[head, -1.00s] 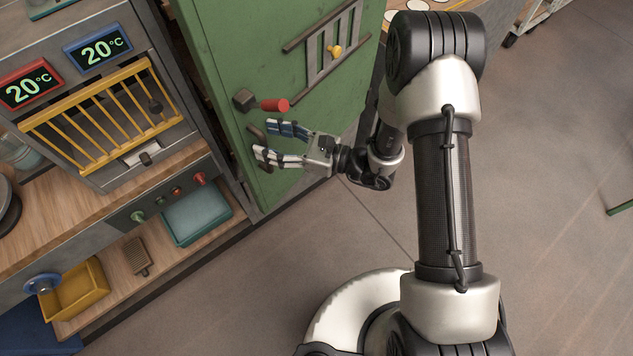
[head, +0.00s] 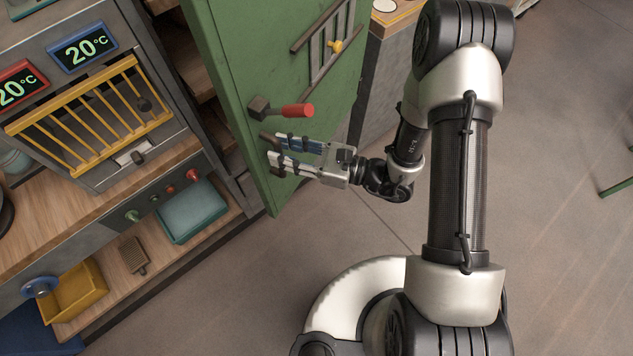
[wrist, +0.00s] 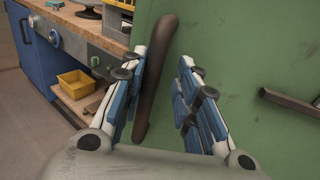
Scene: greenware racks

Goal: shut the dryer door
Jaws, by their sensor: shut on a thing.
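The green dryer door (head: 235,70) stands ajar, its near edge apart from the frame. Inner shelves (head: 196,80) show in the gap. My gripper (head: 273,148) is at the door's lower near part, shut on the brown door handle (wrist: 157,75). In the wrist view, the handle bar runs between my two blue-and-white fingers (wrist: 163,60). In the head view, the fingers partly hide the handle. Above it is a latch with a red grip (head: 297,110). A vent grille with a yellow knob (head: 335,47) sits higher on the door.
Left of the door is a workbench unit with a yellow rack (head: 90,115) and two temperature displays. A teal tray (head: 192,212) and a yellow bin (head: 75,292) sit on its low shelf. A grey cabinet (head: 378,85) stands beyond the door. The floor at right is mostly clear.

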